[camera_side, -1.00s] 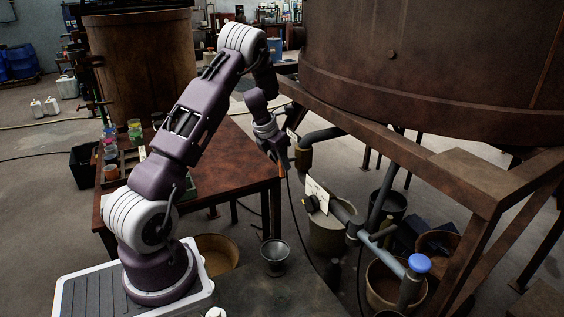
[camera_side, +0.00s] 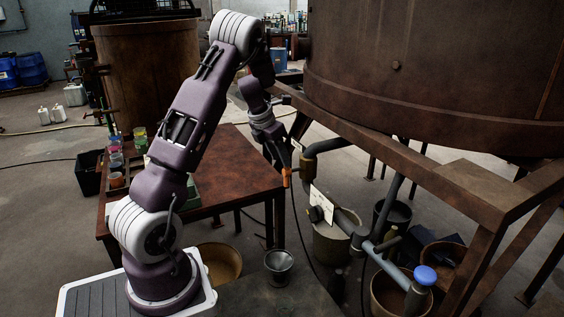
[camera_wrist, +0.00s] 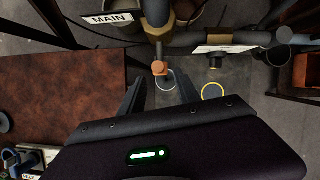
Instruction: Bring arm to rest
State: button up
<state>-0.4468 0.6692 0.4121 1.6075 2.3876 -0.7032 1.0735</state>
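My gripper (camera_side: 281,172) hangs at the end of my raised, bent arm, beside the pipework under the large rusty vat (camera_side: 430,75). In the wrist view, the two dark fingers of my gripper (camera_wrist: 161,82) are spread apart with nothing held between them. An orange valve piece (camera_wrist: 159,68) on the pipe lies just beyond the fingertips. In the side view the orange piece (camera_side: 287,177) shows close by the fingertips; I cannot tell whether they touch.
A brown table (camera_side: 235,165) stands left of my gripper.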

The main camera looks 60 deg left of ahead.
jog(key=w+d+r+n+t+y, duration=0.25)
jog(key=d+r+n, duration=0.35)
jog(key=r, duration=0.4)
jog(key=w+d+r+n+t+y, duration=0.2)
jog(key=d+r+n+t, duration=0.15)
jog(key=r+n, duration=0.55)
jog(key=s+d+f+n+g+h, duration=0.2)
jog(key=s+d+n, duration=0.7)
jog(key=s+d, duration=0.4)
jog(key=s+d+f+n+g+h, duration=0.2)
jog(key=s+d+n+h, duration=0.1)
jog(key=s+d+n, duration=0.6)
jog(key=s+d, duration=0.3)
jog(key=s, duration=0.2)
jog(key=shift+s+d+n+g, duration=0.2)
jog(key=shift+d+n+g, duration=0.1)
jog(key=shift+d+g, duration=0.1)
